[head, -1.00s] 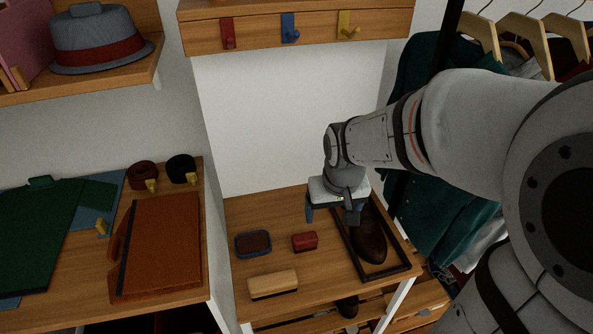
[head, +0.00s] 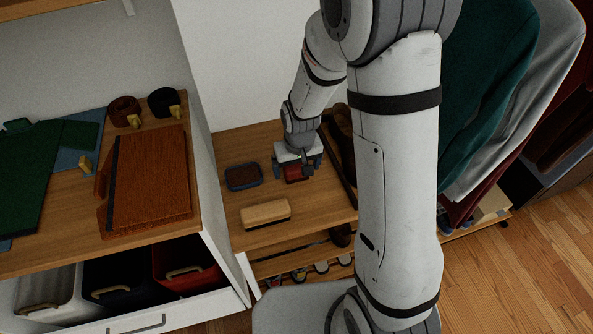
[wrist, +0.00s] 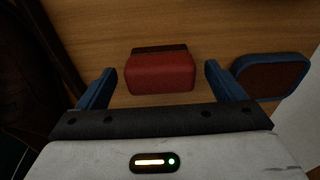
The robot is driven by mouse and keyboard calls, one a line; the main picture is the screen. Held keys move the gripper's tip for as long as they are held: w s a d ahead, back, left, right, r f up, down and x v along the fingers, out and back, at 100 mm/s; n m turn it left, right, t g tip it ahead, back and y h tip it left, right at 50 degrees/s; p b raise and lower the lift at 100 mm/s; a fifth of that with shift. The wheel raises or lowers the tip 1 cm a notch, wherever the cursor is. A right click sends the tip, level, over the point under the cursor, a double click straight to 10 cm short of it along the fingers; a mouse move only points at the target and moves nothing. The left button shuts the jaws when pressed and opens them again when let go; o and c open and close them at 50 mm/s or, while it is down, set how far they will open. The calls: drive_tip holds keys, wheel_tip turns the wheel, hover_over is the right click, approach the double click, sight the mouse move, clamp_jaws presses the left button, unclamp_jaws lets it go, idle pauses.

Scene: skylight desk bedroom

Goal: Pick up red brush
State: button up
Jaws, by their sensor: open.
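The red brush (head: 296,174) lies on the wooden bench top, partly hidden by my gripper in the head view. In the wrist view the red brush (wrist: 160,72) has a red block body with a dark strip along its far side. My gripper (wrist: 160,88) is open, with one blue finger to each side of the brush and a gap on both sides. In the head view my gripper (head: 297,170) is low over the brush, pointing down. The fingers do not appear to touch it.
A blue-rimmed tin (head: 243,177) with a brown top lies left of the brush, near one finger in the wrist view (wrist: 272,76). A tan brush (head: 265,213) lies in front. A dark tray with a shoe (head: 340,130) stands right, partly hidden by my arm.

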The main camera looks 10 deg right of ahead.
sight(297, 166)
drive_tip(key=shift+f, duration=0.7)
drive_tip(key=shift+c, duration=0.2)
drive_tip(key=c, duration=1.2)
drive_tip(key=shift+o, duration=0.2)
drive_tip(key=shift+r, duration=0.15)
wheel_tip(297, 166, up, 10)
drive_tip(key=shift+f, duration=0.1)
